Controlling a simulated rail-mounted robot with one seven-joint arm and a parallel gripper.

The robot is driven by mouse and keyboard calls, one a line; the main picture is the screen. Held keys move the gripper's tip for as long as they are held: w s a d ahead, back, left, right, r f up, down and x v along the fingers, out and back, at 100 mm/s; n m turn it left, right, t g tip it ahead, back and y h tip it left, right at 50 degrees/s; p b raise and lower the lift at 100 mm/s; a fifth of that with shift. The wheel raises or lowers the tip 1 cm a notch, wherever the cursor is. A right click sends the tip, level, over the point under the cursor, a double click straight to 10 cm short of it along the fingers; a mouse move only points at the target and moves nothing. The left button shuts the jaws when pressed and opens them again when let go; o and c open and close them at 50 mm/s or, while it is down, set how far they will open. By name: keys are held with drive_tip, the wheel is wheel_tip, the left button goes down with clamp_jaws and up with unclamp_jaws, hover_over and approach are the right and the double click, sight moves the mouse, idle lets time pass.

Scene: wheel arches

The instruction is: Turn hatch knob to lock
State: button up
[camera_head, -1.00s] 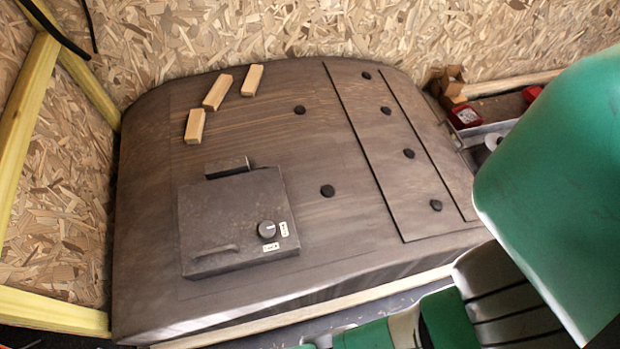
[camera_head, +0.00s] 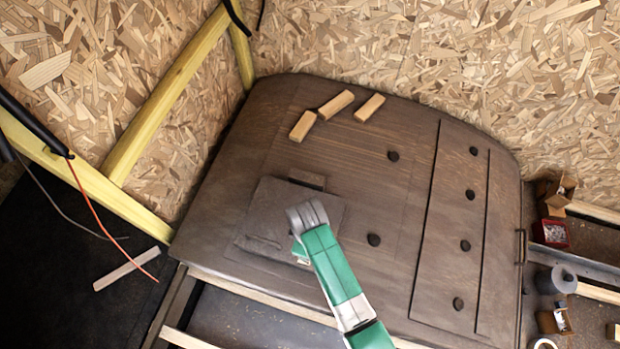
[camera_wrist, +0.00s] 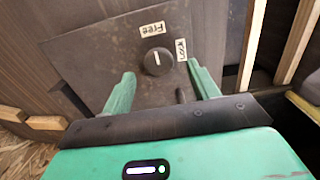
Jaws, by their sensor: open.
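The hatch (camera_head: 262,213) is a dark square panel on the brown wheel arch (camera_head: 385,250). In the wrist view, the hatch (camera_wrist: 100,55) carries a round black knob (camera_wrist: 157,64) with a white pointer line. The line points up in that view, toward a white "Free" label (camera_wrist: 152,29). A second white label (camera_wrist: 181,50), seemingly "Lock", sits to the knob's right. My gripper (camera_wrist: 161,69) is open, its green fingers on either side of the knob in the picture; contact cannot be told. In the head view my arm covers the knob.
Three wooden blocks (camera_head: 336,104) lie on the arch's upper part. Several black knobs (camera_head: 374,239) dot the arch to the right. Yellow beams (camera_head: 165,95) stand at left. Boxes and rolls (camera_head: 557,281) sit at far right.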

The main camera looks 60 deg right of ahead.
wheel_tip(320, 180, down, 3)
drive_tip(key=shift+f, duration=0.15)
drive_tip(key=c, duration=1)
